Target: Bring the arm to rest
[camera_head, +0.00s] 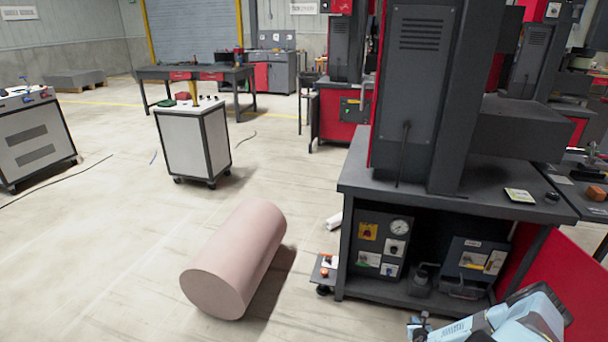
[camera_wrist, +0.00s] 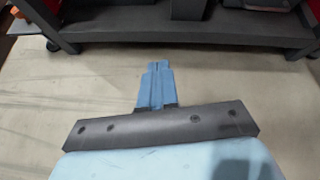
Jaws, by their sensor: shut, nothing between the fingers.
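My gripper (camera_wrist: 157,68) shows in the wrist view as two blue fingers pressed together, with nothing between them. It points toward the lower shelf of a dark workbench, over bare floor. In the head view, part of my light blue arm (camera_head: 510,322) shows at the lower right corner, in front of the workbench; the fingertips cannot be made out clearly there.
The dark workbench (camera_head: 450,199) stands close at the right, with boxes on its lower shelf. A large pink cylinder (camera_head: 235,260) lies on the floor left of it. A white wheeled cabinet (camera_head: 193,143) stands farther back. The floor at the left is mostly clear.

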